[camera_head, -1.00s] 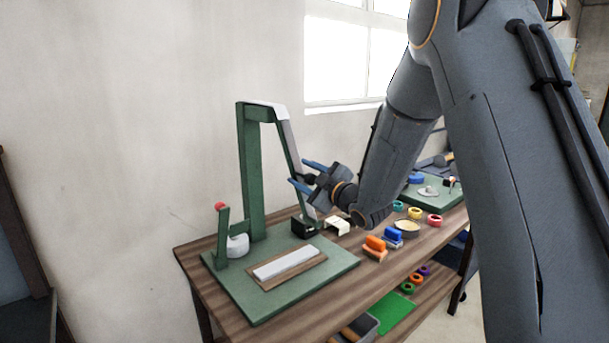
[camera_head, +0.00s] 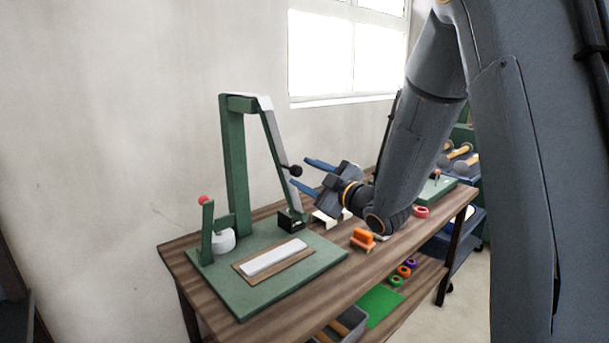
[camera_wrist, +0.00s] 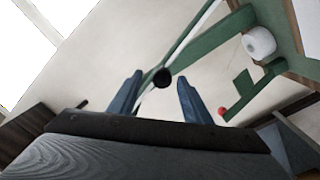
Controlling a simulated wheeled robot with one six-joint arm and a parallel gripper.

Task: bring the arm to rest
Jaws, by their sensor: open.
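My gripper (camera_head: 308,174) is open, with two blue fingers spread apart above the workbench (camera_head: 176,252). In the head view its fingers point left toward a black knob (camera_head: 295,170) on the pale lever of a green press-like frame (camera_head: 236,160). In the wrist view the knob (camera_wrist: 162,77) shows between and beyond the fingertips of my gripper (camera_wrist: 158,85). Nothing is held. I cannot tell how close the fingers are to the knob.
A green base board (camera_head: 232,294) carries a white strip (camera_head: 274,260), a white roll (camera_head: 223,241) and a red-tipped post (camera_head: 207,230). An orange block (camera_head: 362,237) and a red ring (camera_head: 421,211) lie to the right. Below is a shelf with a green sheet (camera_head: 380,305).

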